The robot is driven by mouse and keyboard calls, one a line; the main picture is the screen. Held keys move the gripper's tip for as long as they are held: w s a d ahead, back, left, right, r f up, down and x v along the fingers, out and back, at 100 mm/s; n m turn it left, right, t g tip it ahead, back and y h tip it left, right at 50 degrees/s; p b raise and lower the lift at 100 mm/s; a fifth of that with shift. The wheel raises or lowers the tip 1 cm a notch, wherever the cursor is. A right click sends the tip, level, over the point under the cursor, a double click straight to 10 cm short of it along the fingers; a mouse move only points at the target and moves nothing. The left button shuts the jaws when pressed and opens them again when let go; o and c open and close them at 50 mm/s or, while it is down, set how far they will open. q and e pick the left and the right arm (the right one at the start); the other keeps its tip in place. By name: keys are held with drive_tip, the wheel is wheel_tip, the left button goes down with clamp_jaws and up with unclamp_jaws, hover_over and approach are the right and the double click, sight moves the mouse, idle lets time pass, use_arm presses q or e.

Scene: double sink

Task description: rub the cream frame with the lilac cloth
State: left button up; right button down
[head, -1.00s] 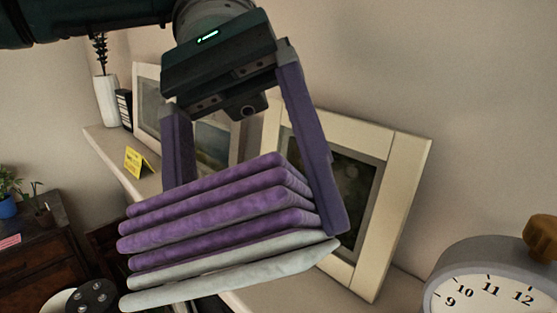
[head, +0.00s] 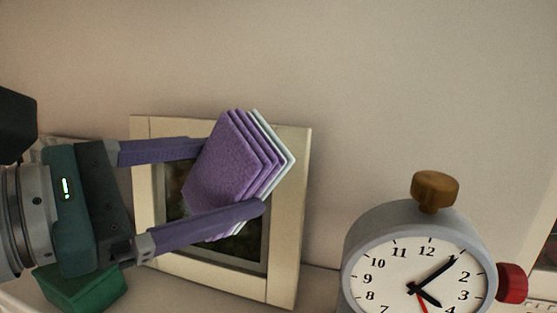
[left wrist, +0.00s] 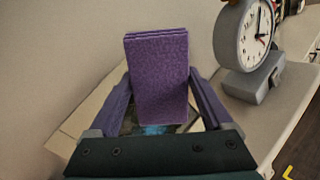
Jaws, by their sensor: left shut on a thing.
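The lilac cloth (head: 228,160) is a folded stack with purple layers and pale ones on its far side. My left gripper (head: 233,178) is shut on it, one purple finger on each side. The cream frame (head: 285,215) leans against the wall behind the cloth, its dark picture partly hidden by cloth and fingers. I cannot tell whether the cloth touches it. In the left wrist view the cloth (left wrist: 158,80) stands between the fingers, and the frame's pale border (left wrist: 90,118) shows beyond at left. My right gripper is not in view.
A grey alarm clock (head: 375,235) with a brown knob and a red knob stands right of the frame on the shelf; it also shows in the left wrist view (left wrist: 238,38). A green box (head: 85,288) sits below my left gripper. The wall above is bare.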

sight(183, 209)
use_arm(q)
drive_tip(key=a+f+n+t+y, duration=0.5)
drive_tip(key=a+f, duration=0.3)
drive_tip(key=a, duration=0.3)
drive_tip(key=shift+f+b+x, duration=0.2)
drive_tip(key=shift+b+x, duration=0.35)
drive_tip(key=shift+x, duration=2)
drive_tip(key=shift+w+d+f, duration=0.2)
drive_tip(key=shift+w+d, duration=0.05)
drive_tip(key=shift+w, duration=0.4)
drive_tip(key=shift+s+d+p, duration=0.65)
drive_tip(key=shift+s+d, duration=0.7)
drive_tip(key=shift+d, duration=2.2)
drive_tip(key=shift+w+a+b, duration=0.3)
drive_tip(key=shift+w+a, duration=0.15)
drive_tip(key=shift+a, duration=0.75)
drive_tip(key=shift+w+a+b, duration=0.35)
drive_tip(key=shift+w+a, duration=0.1)
drive_tip(key=shift+a, duration=0.75)
drive_tip(key=shift+w+a+b, duration=0.3)
drive_tip(key=shift+w+a, duration=0.15)
drive_tip(key=shift+a, duration=0.75)
